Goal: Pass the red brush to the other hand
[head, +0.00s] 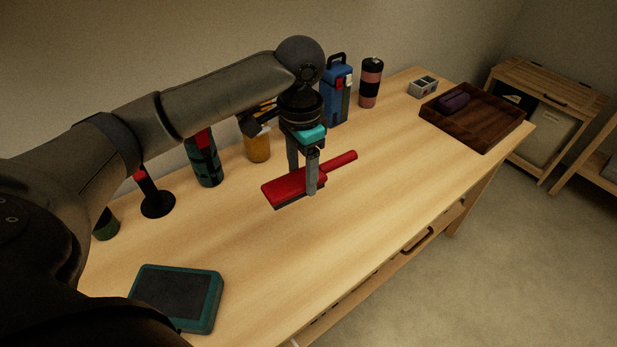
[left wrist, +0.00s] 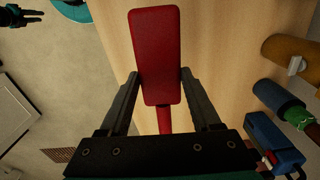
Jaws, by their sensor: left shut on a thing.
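The red brush (head: 287,187) has a flat rectangular head with a dark underside and a thin red handle pointing right in the head view. My left gripper (head: 304,188) is shut on the brush near where the head meets the handle. It appears to hold the brush above the wooden table. In the left wrist view the brush (left wrist: 155,52) lies between the two fingers of the left gripper (left wrist: 159,80), its head pointing up the picture. The right gripper is not in the head view; a dark gripper-like part shows at the top left corner of the left wrist view, unclear.
The wooden table (head: 380,200) is clear at its front right. A teal-edged tablet (head: 178,297) lies at the front left. Along the back stand a black stand (head: 157,203), a dark bottle (head: 207,165), an amber jar (head: 258,148), a blue container (head: 337,95) and a pink-black bottle (head: 371,85). A dark tray (head: 480,130) sits far right.

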